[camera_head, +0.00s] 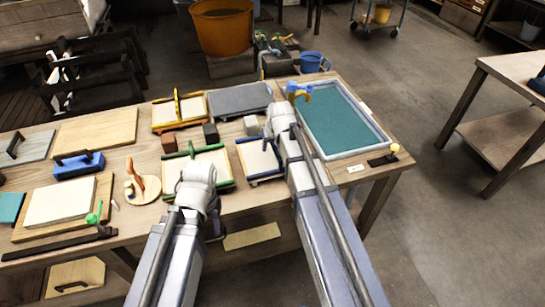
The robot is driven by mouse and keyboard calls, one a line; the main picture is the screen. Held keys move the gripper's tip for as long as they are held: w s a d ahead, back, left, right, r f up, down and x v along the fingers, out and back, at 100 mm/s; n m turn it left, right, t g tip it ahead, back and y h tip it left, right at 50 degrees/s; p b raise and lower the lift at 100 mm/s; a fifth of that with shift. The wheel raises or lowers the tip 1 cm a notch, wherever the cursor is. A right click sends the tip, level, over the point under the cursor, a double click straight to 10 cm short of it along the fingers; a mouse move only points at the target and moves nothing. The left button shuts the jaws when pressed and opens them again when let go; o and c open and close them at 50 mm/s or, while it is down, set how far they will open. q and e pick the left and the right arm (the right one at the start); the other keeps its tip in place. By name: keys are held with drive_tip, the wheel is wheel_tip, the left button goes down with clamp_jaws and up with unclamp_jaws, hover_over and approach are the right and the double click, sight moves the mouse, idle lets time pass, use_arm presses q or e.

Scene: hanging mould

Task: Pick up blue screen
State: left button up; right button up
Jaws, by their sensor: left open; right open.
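The blue screen (256,160) is a small pale panel in a blue frame. It lies on the wooden table, left of my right arm, which crosses close to its right edge. My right gripper (280,118) is open, beyond and right of the blue screen, at the left edge of the teal tray. My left gripper (197,178) is open, over the front of the green-framed screen (207,162), left of the blue screen. The fingertips of both are largely hidden by the wrists. I see nothing held.
A yellow-framed screen (190,107) and a grey slab (240,99) lie behind. The teal tray (340,120) fills the table's right end. Small blocks (211,134) sit between the screens.

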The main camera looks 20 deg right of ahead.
clamp_jaws()
idle(0.4)
